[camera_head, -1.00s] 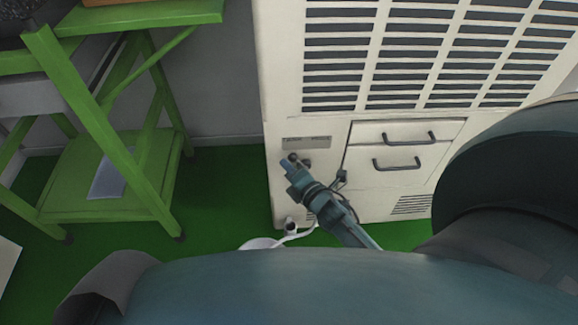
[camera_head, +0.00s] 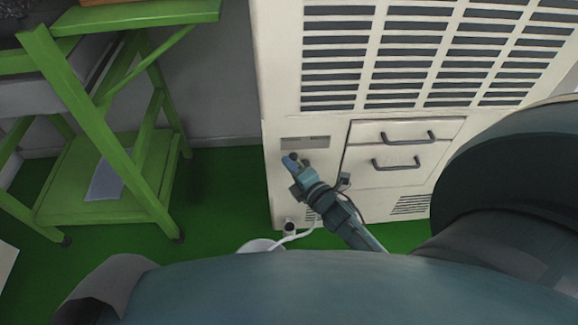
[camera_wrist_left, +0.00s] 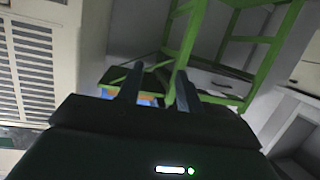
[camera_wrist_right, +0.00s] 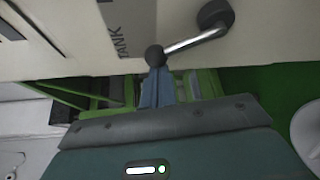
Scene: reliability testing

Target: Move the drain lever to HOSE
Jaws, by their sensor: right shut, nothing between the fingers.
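The drain lever (camera_wrist_right: 190,43) is a metal rod with a black ball knob (camera_wrist_right: 154,56) at its left end and a dark pivot (camera_wrist_right: 215,15) on the cream machine panel. The knob end is by the label lettering "TANK". In the head view the lever (camera_head: 305,162) is small and partly covered by my right gripper (camera_head: 290,162). In the right wrist view the right gripper (camera_wrist_right: 158,88) is shut and empty, its blue fingertips just below the knob; I cannot tell whether they touch. My left gripper (camera_wrist_left: 157,85) shows only in its wrist view, fingers apart and empty.
The cream machine (camera_head: 285,100) has vents and two drawers with dark handles (camera_head: 398,163) right of the lever. A white hose (camera_head: 292,237) and a round white container (camera_head: 260,245) are below. A green shelf cart (camera_head: 105,190) stands left, with open green floor between.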

